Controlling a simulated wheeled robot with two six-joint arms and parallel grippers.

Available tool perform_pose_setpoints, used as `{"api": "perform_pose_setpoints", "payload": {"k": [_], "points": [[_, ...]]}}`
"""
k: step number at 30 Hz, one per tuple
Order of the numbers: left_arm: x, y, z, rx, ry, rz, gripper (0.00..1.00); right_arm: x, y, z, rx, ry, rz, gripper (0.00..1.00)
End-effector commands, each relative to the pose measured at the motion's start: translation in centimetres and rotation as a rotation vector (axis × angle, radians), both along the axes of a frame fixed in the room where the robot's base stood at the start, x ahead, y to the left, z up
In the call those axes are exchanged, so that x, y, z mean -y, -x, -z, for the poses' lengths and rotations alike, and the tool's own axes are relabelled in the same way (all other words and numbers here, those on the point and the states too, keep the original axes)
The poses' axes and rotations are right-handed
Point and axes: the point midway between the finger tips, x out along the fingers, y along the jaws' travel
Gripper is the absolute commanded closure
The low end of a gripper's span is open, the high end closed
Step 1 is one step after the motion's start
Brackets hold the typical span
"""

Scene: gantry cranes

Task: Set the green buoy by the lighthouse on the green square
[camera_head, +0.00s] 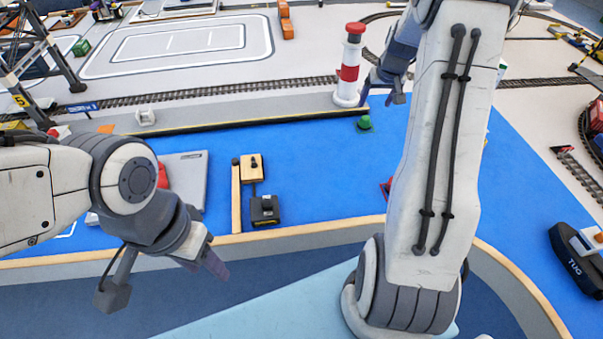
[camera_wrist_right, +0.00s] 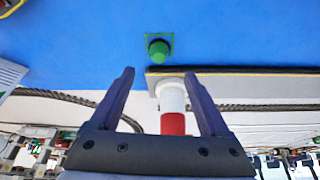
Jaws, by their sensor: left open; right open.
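The green buoy (camera_head: 365,123) stands on the blue surface, just in front of the red-and-white lighthouse (camera_head: 349,66). In the right wrist view the buoy (camera_wrist_right: 158,49) sits inside a green square outline (camera_wrist_right: 147,36) on the blue. The lighthouse (camera_wrist_right: 172,108) shows between the fingers in that view, beyond the quay edge. My right gripper (camera_head: 388,98) is open and empty, above and beside the lighthouse and apart from the buoy. In the right wrist view both fingers of it (camera_wrist_right: 160,90) are spread. My left gripper (camera_head: 215,265) is open near the front rim; its fingers are partly hidden.
The grey quay (camera_head: 230,122) with a dark edge borders the blue. A wooden jetty (camera_head: 236,196) with small boats (camera_head: 264,209) lies left of centre. A black tug (camera_head: 580,252) is at the right. Blue around the buoy is clear. Rail track (camera_head: 200,95) runs behind.

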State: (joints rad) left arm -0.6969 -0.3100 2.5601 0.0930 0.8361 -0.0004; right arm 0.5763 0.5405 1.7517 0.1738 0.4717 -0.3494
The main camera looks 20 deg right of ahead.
Motion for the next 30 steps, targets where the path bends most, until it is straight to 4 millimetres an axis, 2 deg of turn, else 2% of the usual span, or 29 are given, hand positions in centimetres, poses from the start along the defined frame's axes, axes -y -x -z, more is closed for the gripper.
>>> {"api": "perform_pose_setpoints", "payload": {"k": [2,4,5,8,9,11,12,14,15,16,19,21,24,27,30], "points": [[0.0,0.0,0.0,0.0,0.0,0.0,0.5,-1.6,-0.3,-0.4,-0.004,-0.005,-0.024,0.2],[0.0,0.0,0.0,0.0,0.0,0.0,0.5,-4.8,-0.6,-1.1,-0.012,-0.014,-0.073,0.2],[0.0,0.0,0.0,0.0,0.0,0.0,0.5,-6.8,-0.7,-1.5,-0.017,-0.02,-0.104,0.2],[0.0,0.0,0.0,0.0,0.0,0.0,0.5,-15.4,0.2,-3.2,-0.05,-0.045,-0.235,0.2],[0.0,0.0,0.0,0.0,0.0,0.0,0.5,-19.3,1.3,-3.8,-0.069,-0.056,-0.298,0.2],[0.0,0.0,0.0,0.0,0.0,0.0,0.5,-24.9,3.8,-4.7,-0.101,-0.07,-0.395,0.2],[0.0,0.0,0.0,0.0,0.0,0.0,0.5,-28.3,5.9,-5.1,-0.124,-0.076,-0.458,0.2],[0.0,0.0,0.0,0.0,0.0,0.0,0.5,-32.6,9.4,-5.7,-0.16,-0.081,-0.553,0.2],[0.0,0.0,0.0,0.0,0.0,0.0,0.5,-35.0,12.1,-5.9,-0.186,-0.081,-0.615,0.2],[0.0,0.0,0.0,0.0,0.0,0.0,0.5,-36.5,14.1,-6.1,-0.203,-0.08,-0.661,0.2],[0.0,0.0,0.0,0.0,0.0,0.0,0.5,-39.8,20.6,-6.2,-0.262,-0.071,-0.796,0.2],[0.0,0.0,0.0,0.0,0.0,0.0,0.5,-40.8,24.5,-6.1,-0.295,-0.059,-0.873,0.2],[0.0,0.0,0.0,0.0,0.0,0.0,0.5,-41.1,28.3,-5.8,-0.331,-0.042,-0.953,0.2],[0.0,0.0,0.0,0.0,0.0,0.0,0.5,-41.0,30.4,-5.5,-0.353,-0.03,-0.997,0.2],[0.0,0.0,0.0,0.0,0.0,0.0,0.5,-40.9,31.2,-5.4,-0.36,-0.026,-1.009,0.2]]}}
